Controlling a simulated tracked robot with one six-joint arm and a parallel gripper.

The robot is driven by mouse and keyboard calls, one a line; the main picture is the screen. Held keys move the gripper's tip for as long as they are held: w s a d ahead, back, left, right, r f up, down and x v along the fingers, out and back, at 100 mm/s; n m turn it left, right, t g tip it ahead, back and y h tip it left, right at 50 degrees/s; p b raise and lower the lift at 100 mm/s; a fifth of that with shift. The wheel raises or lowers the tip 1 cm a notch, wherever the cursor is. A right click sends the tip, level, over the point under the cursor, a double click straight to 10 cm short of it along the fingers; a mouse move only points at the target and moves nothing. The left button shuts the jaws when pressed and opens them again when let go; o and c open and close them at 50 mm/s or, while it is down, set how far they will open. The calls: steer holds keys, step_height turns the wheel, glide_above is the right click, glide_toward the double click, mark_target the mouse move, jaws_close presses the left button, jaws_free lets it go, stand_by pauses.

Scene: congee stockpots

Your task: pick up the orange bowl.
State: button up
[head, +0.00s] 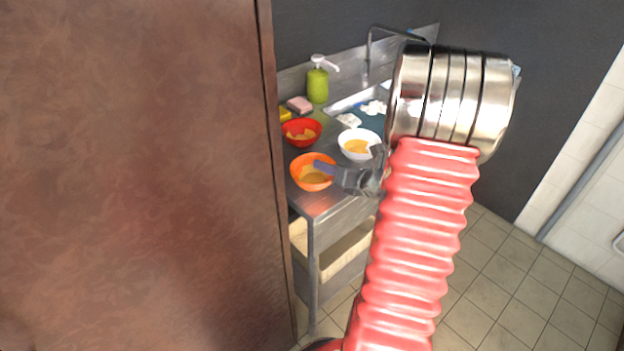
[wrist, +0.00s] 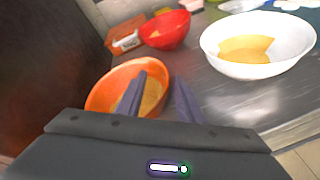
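The orange bowl (head: 299,173) stands upright near the front end of the steel counter, with yellowish-orange contents. In the wrist view the orange bowl (wrist: 103,92) is at centre left, its near side partly hidden by my gripper. My gripper (wrist: 160,82) is open, with a gap between its fingers. The left finger overlaps the bowl's inside and the right finger is just outside its right rim. In the head view my gripper (head: 348,161) is at the bowl's right side. I cannot tell whether either finger touches the bowl.
A white bowl (head: 346,137) stands right of the orange bowl, and a red bowl (head: 291,138) behind it. A green pump bottle (head: 317,86) and a sink (head: 352,103) are farther back. A large brown surface (head: 135,170) blocks the left side. Bare counter (wrist: 215,98) lies right of my fingers.

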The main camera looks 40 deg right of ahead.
steer(key=shift+c, duration=0.7)
jaws_close()
